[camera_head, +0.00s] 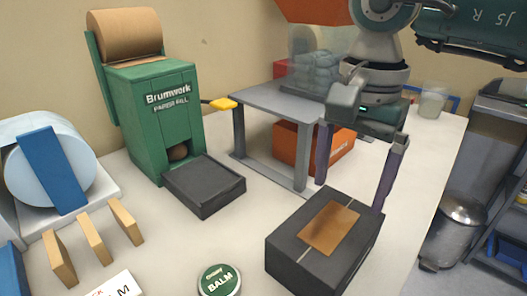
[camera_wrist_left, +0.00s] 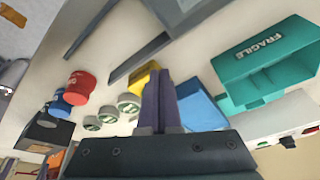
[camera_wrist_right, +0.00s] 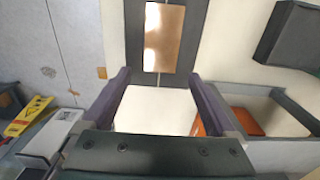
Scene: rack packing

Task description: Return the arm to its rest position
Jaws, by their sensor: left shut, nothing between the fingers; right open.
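My right gripper (camera_head: 358,172) is open and empty in the head view. Its two purple fingers hang above the far end of a black box (camera_head: 310,275) with a brown label on top. The box also shows in the right wrist view (camera_wrist_right: 193,45), beyond the fingertips, with bare white table between the fingers. My left gripper (camera_wrist_left: 160,90) is shut with nothing between its fingers in the left wrist view. It is not seen in the head view.
A green paper-fill machine (camera_head: 155,115) stands at the back left, with a black tray (camera_head: 204,186) before it. A grey stand (camera_head: 270,98) and orange bin (camera_head: 335,158) are behind the box. A balm tin (camera_head: 218,280) is in front. A teal FRAGILE bin (camera_wrist_left: 265,60) shows in the left wrist view.

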